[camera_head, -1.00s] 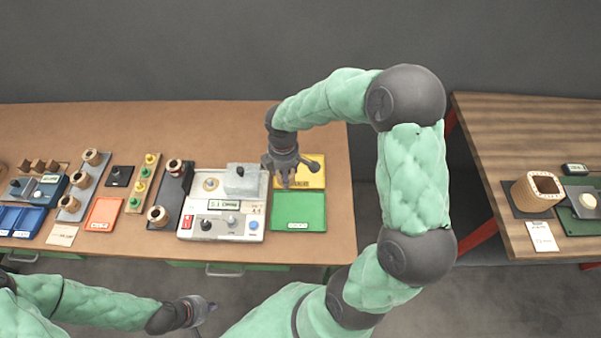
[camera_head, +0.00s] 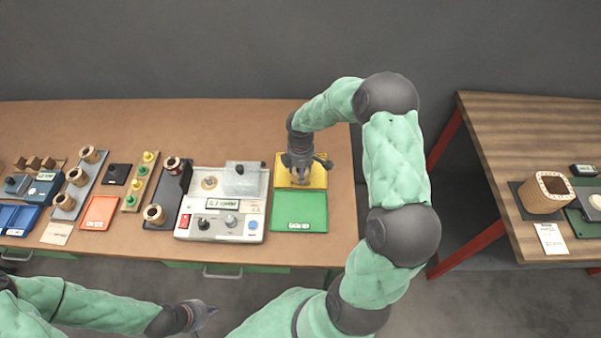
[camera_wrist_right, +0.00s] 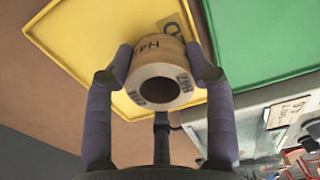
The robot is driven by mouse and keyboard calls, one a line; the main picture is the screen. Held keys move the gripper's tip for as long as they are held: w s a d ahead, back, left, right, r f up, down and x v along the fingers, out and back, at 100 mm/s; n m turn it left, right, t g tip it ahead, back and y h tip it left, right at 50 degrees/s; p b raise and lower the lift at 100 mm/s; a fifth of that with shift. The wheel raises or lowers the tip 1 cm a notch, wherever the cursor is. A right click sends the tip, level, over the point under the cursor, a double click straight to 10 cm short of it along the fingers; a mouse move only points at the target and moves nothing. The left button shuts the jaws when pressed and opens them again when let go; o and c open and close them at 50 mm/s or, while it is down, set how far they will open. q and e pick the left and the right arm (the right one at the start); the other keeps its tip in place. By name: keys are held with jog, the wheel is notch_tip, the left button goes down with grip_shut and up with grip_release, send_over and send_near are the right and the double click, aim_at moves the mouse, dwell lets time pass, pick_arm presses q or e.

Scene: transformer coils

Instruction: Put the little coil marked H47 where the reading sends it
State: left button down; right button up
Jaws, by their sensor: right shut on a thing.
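My right gripper (camera_head: 300,180) is shut on the little coil (camera_wrist_right: 160,75), and its fingers grip the coil's sides. The coil is a tan ring with a dark bore, and its label reads H47 in the right wrist view. They are over the yellow tray (camera_head: 316,162); whether the coil touches the tray I cannot tell. The green tray (camera_head: 299,222) is just in front of it. The white tester (camera_head: 184,231) stands to the left with a small display (camera_head: 222,204) whose digits are not clear. My left gripper (camera_head: 208,313) is open and empty, low in front of the table.
To the left stand a dark holder (camera_head: 176,188) with coils, a board with yellow and green knobs (camera_head: 139,185), an orange tray (camera_head: 99,213) and blue trays (camera_head: 22,220). A second table at the right holds a large coil (camera_head: 545,197). The back of the brown table is clear.

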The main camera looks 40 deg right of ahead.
jog(key=shift+f, duration=0.1)
jog(key=o, duration=1.2)
jog(key=shift+o, duration=0.2)
notch_tip(320, 180, up, 12)
jog(key=p, duration=0.3)
jog(key=shift+r, duration=0.25)
